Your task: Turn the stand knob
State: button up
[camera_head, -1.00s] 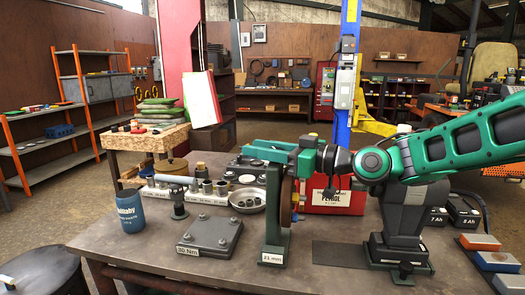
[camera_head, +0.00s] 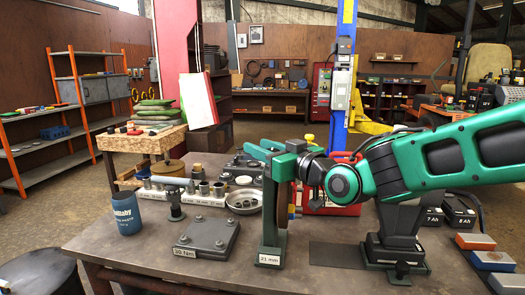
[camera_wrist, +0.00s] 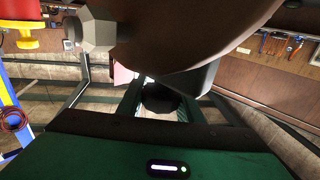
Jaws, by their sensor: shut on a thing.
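The green stand (camera_head: 270,225) stands upright on the workbench with a "21 mm" label on its base. A brown disc (camera_head: 283,200) is mounted on it; in the wrist view the disc (camera_wrist: 190,35) fills the top, with a grey faceted nut (camera_wrist: 97,30) at its left. My gripper (camera_head: 262,150) reaches in from the right at the top of the stand. In the wrist view, its dark fingers (camera_wrist: 160,98) close around a round black knob (camera_wrist: 158,97). The knob is hidden in the head view, and its turn angle cannot be told.
A red petrol box (camera_head: 330,206) stands behind my arm. A bolted plate (camera_head: 207,237), a blue cup (camera_head: 126,213), and a dish of parts (camera_head: 244,201) lie left of the stand. Coloured blocks (camera_head: 475,242) sit at the right edge. The bench front is mostly clear.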

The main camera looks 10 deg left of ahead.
jog(key=shift+w+d+m+t+h, duration=0.25)
jog(key=shift+m+t+h, duration=0.05)
jog(key=o, duration=1)
jog(key=shift+s, duration=0.1)
jog(key=v, duration=1)
jog(key=shift+s+d+f, duration=0.1)
jog(key=shift+d, duration=0.2)
